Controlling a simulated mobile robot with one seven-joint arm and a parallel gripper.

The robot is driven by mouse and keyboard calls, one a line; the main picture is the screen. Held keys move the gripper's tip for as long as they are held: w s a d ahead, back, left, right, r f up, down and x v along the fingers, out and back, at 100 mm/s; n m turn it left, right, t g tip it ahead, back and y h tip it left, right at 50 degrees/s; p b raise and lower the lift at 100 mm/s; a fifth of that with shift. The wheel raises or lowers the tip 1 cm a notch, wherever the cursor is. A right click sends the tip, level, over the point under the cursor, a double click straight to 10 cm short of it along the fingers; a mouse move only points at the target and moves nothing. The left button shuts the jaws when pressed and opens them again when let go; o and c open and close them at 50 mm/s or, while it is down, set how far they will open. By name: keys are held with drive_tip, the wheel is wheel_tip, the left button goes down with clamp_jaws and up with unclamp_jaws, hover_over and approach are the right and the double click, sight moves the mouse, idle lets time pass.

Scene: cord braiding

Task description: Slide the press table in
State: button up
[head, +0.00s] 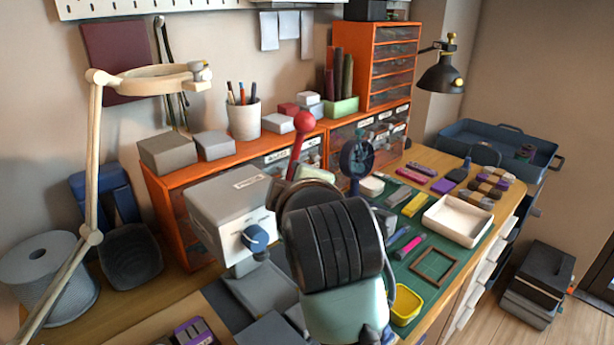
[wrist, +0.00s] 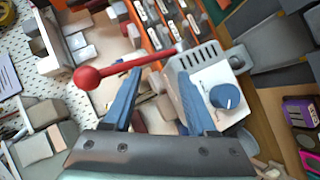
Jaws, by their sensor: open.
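The press is a pale grey box (head: 235,215) with a blue knob, left of centre in the head view; its body (wrist: 212,88) also shows in the wrist view. Its red lever (head: 299,145) stands up with a ball on top. In the wrist view the red lever (wrist: 128,68) crosses by my fingertips; I cannot tell if they touch. A flat grey slab (head: 262,292), seemingly the press table, lies low in front of the press, partly hidden by my arm. My gripper (wrist: 155,70) is open, with nothing clearly between its blue fingers. My arm hides it in the head view.
Orange drawer units (head: 180,215) stand behind the press. A lamp arm (head: 93,170) rises at the left, near a grey spool (head: 50,275). Right of my arm, a green mat (head: 410,255) holds a white tray (head: 457,220), a yellow dish (head: 405,306) and small coloured pieces.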

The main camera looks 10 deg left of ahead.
drive_tip(key=s+d+r+m+t+b, duration=0.3)
drive_tip(key=s+r+m+t+b, duration=0.3)
drive_tip(key=r+m+t+b, duration=0.2)
drive_tip(key=shift+s+y, duration=0.15)
drive_tip(key=shift+y, duration=0.25)
drive_tip(key=shift+d+r, duration=0.1)
idle(0.4)
